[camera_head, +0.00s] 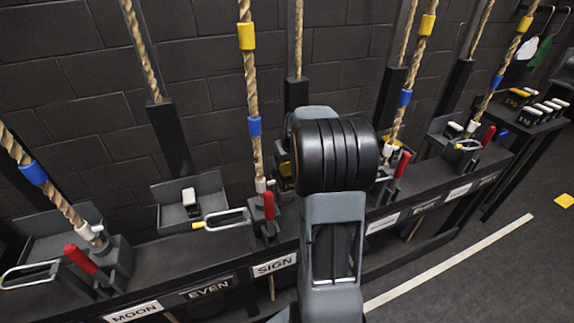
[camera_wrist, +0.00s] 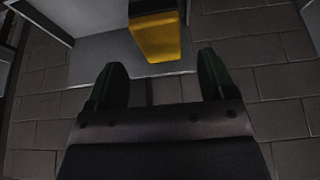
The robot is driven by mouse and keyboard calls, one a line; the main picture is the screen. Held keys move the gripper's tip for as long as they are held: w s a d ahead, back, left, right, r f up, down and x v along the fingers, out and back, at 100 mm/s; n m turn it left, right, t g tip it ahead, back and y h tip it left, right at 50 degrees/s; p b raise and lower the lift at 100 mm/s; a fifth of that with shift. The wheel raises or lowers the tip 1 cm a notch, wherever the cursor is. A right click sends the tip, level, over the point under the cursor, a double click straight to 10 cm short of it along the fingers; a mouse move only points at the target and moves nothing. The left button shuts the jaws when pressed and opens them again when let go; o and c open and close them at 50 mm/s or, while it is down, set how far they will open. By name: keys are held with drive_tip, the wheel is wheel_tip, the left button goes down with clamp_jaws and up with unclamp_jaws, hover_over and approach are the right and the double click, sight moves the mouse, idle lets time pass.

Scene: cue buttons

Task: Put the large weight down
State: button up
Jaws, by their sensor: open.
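A yellow block with a black band (camera_wrist: 158,38), seemingly the large weight, rests in or against a grey tray (camera_wrist: 100,58) in the wrist view. My gripper (camera_wrist: 161,66) is open and empty, its two dark fingers spread apart. The block is just beyond the fingertips, roughly in line with the gap, and not between them. In the head view my arm hides the gripper. A bit of yellow and black (camera_head: 286,172) shows just left of my arm there, probably the same weight.
Ropes with yellow and blue bands rise from a black rail with red-handled levers (camera_head: 269,206). A white-topped weight (camera_head: 190,202) sits in a tray at left. A side table (camera_head: 540,122) at right holds several yellow and white weights.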

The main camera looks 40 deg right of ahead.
drive_tip(key=v, duration=0.6)
drive_tip(key=shift+s+r+p, duration=0.2)
drive_tip(key=shift+r+p, duration=0.1)
drive_tip(key=shift+p, duration=0.1)
